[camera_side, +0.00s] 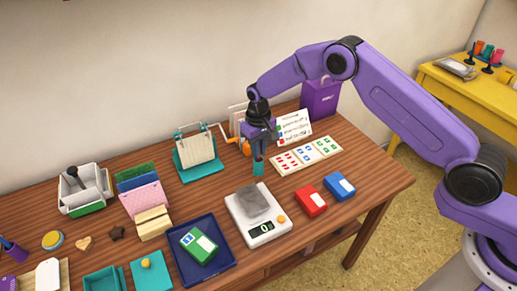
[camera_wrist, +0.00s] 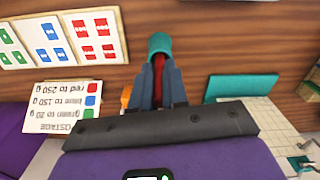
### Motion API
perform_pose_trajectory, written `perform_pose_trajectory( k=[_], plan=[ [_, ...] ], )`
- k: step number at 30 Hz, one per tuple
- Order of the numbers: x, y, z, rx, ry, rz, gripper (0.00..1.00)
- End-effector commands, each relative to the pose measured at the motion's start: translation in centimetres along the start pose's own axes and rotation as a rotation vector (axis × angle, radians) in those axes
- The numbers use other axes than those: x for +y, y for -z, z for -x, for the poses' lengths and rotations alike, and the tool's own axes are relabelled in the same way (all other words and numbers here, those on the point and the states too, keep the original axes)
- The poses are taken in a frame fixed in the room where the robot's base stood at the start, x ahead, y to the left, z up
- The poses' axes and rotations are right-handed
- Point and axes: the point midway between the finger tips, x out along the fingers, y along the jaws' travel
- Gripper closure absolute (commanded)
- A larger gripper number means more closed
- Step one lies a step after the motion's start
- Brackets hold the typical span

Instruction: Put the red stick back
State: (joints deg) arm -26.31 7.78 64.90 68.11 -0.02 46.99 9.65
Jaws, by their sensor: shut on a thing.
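The red stick (camera_wrist: 159,66) shows as a narrow red strip between my two fingers in the wrist view. My gripper (camera_side: 258,153) points down over the back middle of the table and is shut on the stick; the fingers hide most of it. A small teal cup (camera_side: 258,168) stands right under my fingertips in the side view. The cup also shows in the wrist view (camera_wrist: 159,40), at the far end of the fingers and in line with the stick. I cannot tell how far the stick is inside it.
A scale (camera_side: 267,234) carrying a grey block stands in front of the cup. The stamp sheet (camera_side: 305,155) and postage sign (camera_side: 294,127) are to its right, a teal stand (camera_side: 199,170) to its left. Red (camera_side: 311,201) and blue (camera_side: 339,187) boxes lie at front right.

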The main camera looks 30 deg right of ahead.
Motion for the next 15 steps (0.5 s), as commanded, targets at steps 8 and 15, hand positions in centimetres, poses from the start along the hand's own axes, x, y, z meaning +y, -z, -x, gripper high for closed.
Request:
perform_pose_trajectory(
  k=[8,15],
  plan=[
    [0.00,0.05,-0.34,0.002,0.000,0.000,1.00],
    [0.01,0.04,-0.62,0.002,0.000,0.000,0.61]
  ],
)
